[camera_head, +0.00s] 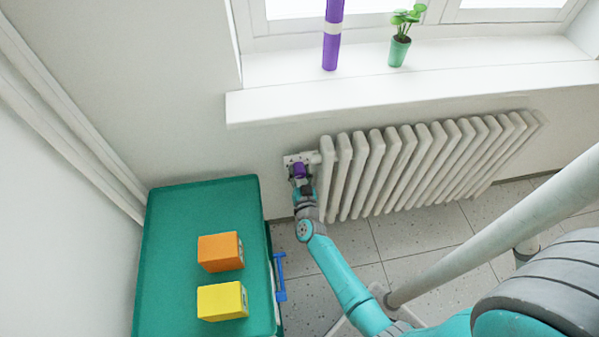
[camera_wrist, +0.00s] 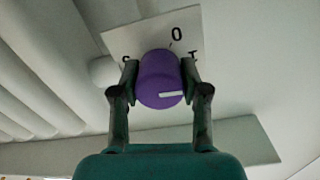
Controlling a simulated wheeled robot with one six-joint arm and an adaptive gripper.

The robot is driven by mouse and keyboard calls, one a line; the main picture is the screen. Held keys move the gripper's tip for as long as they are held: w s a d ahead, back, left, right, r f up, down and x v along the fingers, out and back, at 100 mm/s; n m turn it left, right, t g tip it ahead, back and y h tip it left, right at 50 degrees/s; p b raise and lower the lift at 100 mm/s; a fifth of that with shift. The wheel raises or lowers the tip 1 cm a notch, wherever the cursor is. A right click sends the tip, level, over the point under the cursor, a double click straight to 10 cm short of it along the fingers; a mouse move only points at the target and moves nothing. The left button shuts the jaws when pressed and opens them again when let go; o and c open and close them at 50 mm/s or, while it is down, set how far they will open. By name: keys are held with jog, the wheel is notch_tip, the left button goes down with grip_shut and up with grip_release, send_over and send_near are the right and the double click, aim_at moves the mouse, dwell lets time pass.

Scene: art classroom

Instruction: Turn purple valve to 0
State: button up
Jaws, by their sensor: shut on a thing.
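The purple valve (camera_head: 299,171) sits at the left end of the white radiator, low on the wall. In the wrist view the purple valve (camera_wrist: 160,80) is a round knob with a white line mark on its lower right face. A white plate (camera_wrist: 128,40) behind it carries a "0" above the knob, slightly right, and other characters at its left and right, partly hidden by my fingers. The white mark points right, away from the "0". My gripper (camera_wrist: 160,82) has one finger on each side of the knob and is shut on it; it also shows in the head view (camera_head: 302,182).
The white radiator (camera_head: 425,165) runs right from the valve under the window sill (camera_head: 420,90). A green case (camera_head: 165,260) with an orange block (camera_head: 220,252) and a yellow block (camera_head: 222,301) stands left of my arm. A purple tube (camera_head: 331,45) and potted plant (camera_head: 399,48) stand on the sill.

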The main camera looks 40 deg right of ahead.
jog(key=n, duration=0.5)
jog(key=shift+n, duration=0.3)
jog(key=n, duration=0.5)
jog(key=shift+f, duration=0.1)
dwell(0.3)
jog(key=o, duration=1.1)
jog(key=shift+o, duration=0.2)
jog(key=v, duration=1.2)
jog(key=shift+f, duration=0.1)
